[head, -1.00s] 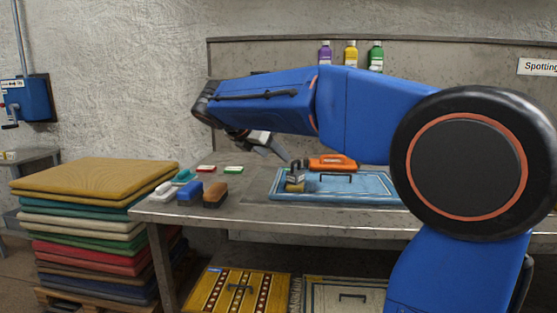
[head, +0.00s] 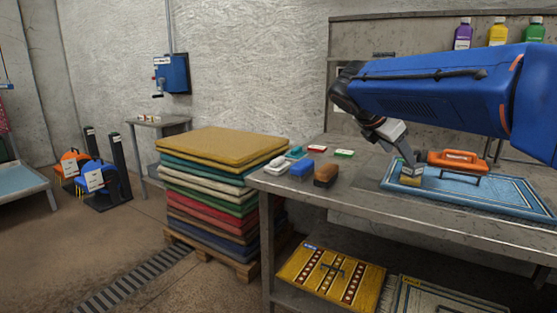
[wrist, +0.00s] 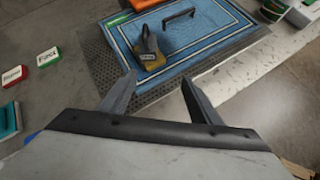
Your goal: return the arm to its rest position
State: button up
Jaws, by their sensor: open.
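My arm reaches in from the right of the head view, with its elbow bent over the workbench. My gripper (wrist: 160,78) is open and empty, its two fingers apart with nothing between them. It points down towards a blue bordered rug (wrist: 215,45) on the bench, also in the head view (head: 510,201). A small yellow-based block with a grey handle (wrist: 150,50) stands on the rug beyond the fingertips. In the head view, the gripper partly covers this block.
Brushes, including a brown one (head: 326,175), and small labelled boxes lie on the bench's left. Stacked rugs (head: 215,147) stand left of the bench. Bottles (head: 498,32) are behind my arm. The floor at left has free room.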

jog(key=s+a+f+m+y, duration=0.3)
jog(key=s+f+m, duration=0.7)
jog(key=s, duration=0.5)
jog(key=s+a+f+m+y, duration=0.3)
jog(key=s+f+m+y, duration=0.2)
jog(key=s+f+m, duration=0.6)
jog(key=s+f, duration=0.4)
jog(key=shift+s+a+f, duration=0.15)
jog(key=shift+a+f, duration=0.15)
jog(key=shift+a, duration=0.05)
